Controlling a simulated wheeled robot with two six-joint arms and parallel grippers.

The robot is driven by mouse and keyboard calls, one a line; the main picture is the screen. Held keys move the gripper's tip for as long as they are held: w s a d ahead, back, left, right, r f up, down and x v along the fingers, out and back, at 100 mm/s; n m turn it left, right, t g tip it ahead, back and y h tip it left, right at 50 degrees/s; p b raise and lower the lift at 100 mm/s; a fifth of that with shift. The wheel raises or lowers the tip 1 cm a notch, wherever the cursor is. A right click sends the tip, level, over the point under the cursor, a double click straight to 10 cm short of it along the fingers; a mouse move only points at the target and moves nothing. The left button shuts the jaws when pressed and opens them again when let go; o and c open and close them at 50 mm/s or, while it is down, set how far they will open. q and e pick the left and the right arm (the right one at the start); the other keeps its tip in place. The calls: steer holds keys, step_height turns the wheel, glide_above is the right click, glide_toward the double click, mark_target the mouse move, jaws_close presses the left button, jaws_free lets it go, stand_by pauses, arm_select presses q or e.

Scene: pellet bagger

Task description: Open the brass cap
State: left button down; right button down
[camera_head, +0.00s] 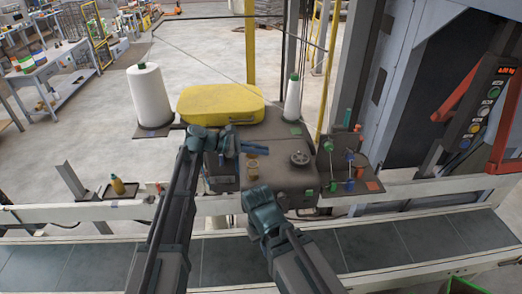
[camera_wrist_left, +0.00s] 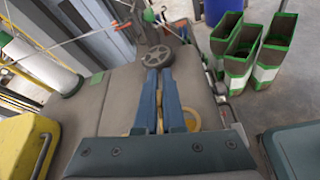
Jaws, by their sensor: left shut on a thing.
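My left gripper (camera_head: 262,148) reaches over the grey machine top from the left. Its blue fingers (camera_wrist_left: 160,80) are nearly together in the left wrist view, with a narrow brass strip between them. The brass cap (camera_head: 252,164) shows just below these fingers in the head view. In the left wrist view a brass ring (camera_wrist_left: 192,119) shows beside the right finger; the fingers hide much of the brass part. My right gripper (camera_head: 262,207) is in front of the machine, apart from the cap; its fingertips cannot be made out.
A handwheel (camera_head: 300,158) stands right of the cap. A yellow cover (camera_head: 220,104), a large white spool (camera_head: 149,95) and a white cone (camera_head: 292,98) stand behind. A side panel with coloured parts (camera_head: 350,165) is at right. A conveyor (camera_head: 225,262) runs in front.

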arm_select(q)
steer(key=shift+w+f+n+g, duration=0.1)
steer(key=shift+w+n+g, duration=0.65)
steer(key=shift+n, duration=0.4)
steer(key=shift+w+f+n+g, duration=0.1)
steer(key=shift+w+n+g, duration=0.65)
steer(key=shift+n, duration=0.4)
steer(key=c, duration=1)
jaws_free()
steer(key=shift+r, duration=0.1)
steer(key=shift+p+v, duration=2.3)
steer(key=shift+v, duration=4.6)
